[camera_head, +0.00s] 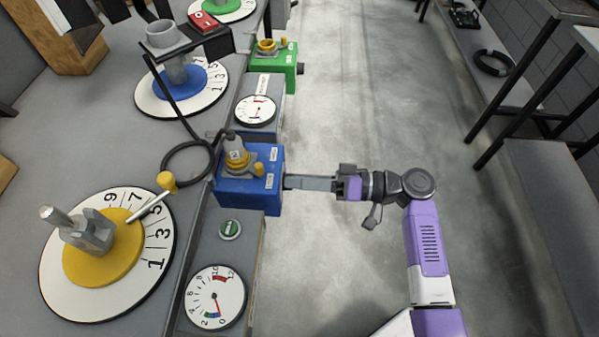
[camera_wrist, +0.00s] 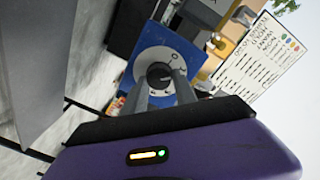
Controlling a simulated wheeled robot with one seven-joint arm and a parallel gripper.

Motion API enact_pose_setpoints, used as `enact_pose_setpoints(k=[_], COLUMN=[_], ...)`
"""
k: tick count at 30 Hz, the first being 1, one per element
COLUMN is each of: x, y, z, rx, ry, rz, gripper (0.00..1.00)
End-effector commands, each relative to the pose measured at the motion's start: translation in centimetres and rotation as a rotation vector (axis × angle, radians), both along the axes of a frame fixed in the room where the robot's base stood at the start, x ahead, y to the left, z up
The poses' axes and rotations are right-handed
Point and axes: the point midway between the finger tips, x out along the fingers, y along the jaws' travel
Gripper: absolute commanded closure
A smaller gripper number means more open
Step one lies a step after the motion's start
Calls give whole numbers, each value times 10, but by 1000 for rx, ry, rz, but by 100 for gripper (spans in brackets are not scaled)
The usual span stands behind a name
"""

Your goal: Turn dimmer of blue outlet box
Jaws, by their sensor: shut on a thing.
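The blue outlet box (camera_head: 232,195) sits at the edge of the grey counter, with a yellow socket and a plug on top. In the wrist view the blue outlet box (camera_wrist: 145,66) shows a white dial face with a dark dimmer knob (camera_wrist: 159,75) in its middle. My gripper (camera_head: 287,183) reaches the box's right side in the head view, level with it. In the wrist view my gripper (camera_wrist: 161,84) has its two fingers on either side of the knob, shut on it.
A green outlet box (camera_head: 274,66) and a gauge (camera_head: 256,110) stand farther along the counter. A black cable (camera_head: 186,145) loops at the blue box. The floor (camera_head: 330,110) to the right is open.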

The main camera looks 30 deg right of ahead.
Motion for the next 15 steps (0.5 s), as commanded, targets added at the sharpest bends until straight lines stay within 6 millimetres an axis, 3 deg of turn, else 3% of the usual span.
enact_pose_setpoints(k=[15], x=[1], y=[-1], z=[2], rx=[274], ry=[379], rz=[0], gripper=[100])
